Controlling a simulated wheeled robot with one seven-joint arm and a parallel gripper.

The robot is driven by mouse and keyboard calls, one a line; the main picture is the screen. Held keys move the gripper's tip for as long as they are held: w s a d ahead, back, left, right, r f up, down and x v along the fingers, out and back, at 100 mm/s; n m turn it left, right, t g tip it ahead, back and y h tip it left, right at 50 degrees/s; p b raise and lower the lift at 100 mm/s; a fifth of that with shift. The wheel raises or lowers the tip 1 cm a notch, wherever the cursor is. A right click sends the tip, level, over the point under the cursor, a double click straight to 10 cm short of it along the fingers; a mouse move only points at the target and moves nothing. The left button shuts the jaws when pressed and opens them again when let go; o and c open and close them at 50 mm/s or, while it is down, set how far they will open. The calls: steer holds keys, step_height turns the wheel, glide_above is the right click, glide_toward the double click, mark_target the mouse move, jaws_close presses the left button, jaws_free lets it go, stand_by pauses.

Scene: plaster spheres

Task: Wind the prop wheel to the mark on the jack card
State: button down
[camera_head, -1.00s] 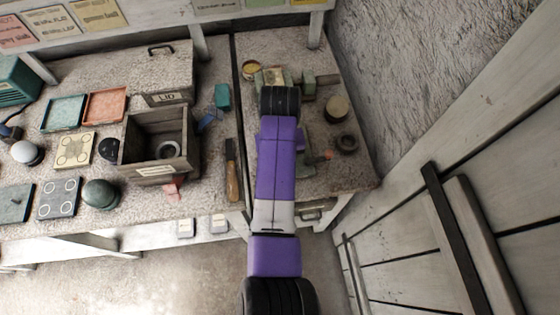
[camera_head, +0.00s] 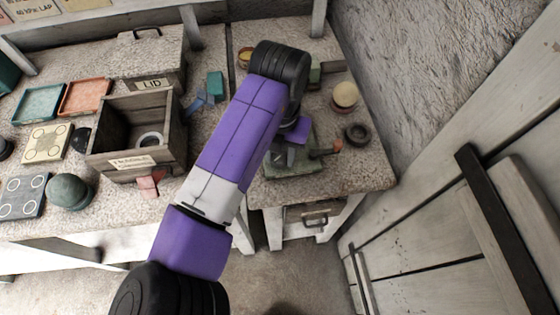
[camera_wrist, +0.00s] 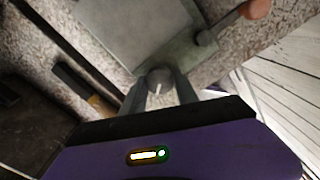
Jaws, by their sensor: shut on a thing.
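A grey-green metal device (camera_head: 305,165) sits on the right bench; its flat plate (camera_wrist: 130,25) fills the top of the wrist view. My gripper (camera_wrist: 160,88) is shut on a small round grey knob (camera_wrist: 159,78) with a white line, at the plate's near edge. In the head view my arm partly hides the gripper (camera_head: 290,153). I cannot make out the jack card or its mark.
The plaster wall (camera_head: 430,80) closes the right side.

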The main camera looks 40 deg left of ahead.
mark_target(280, 156)
steer(key=shift+a+f+m+b, duration=0.15)
steer(key=shift+m+b, duration=0.65)
steer(key=shift+b, duration=2.45)
steer(key=shift+w+r+m+b, duration=0.15)
steer(key=shift+r+m+b, duration=0.25)
steer(key=shift+b, duration=1.05)
steer(key=c, duration=1.1)
jaws_free()
steer(key=shift+o, duration=0.9)
steer(key=shift+f, duration=0.15)
steer(key=shift+r, duration=3.9)
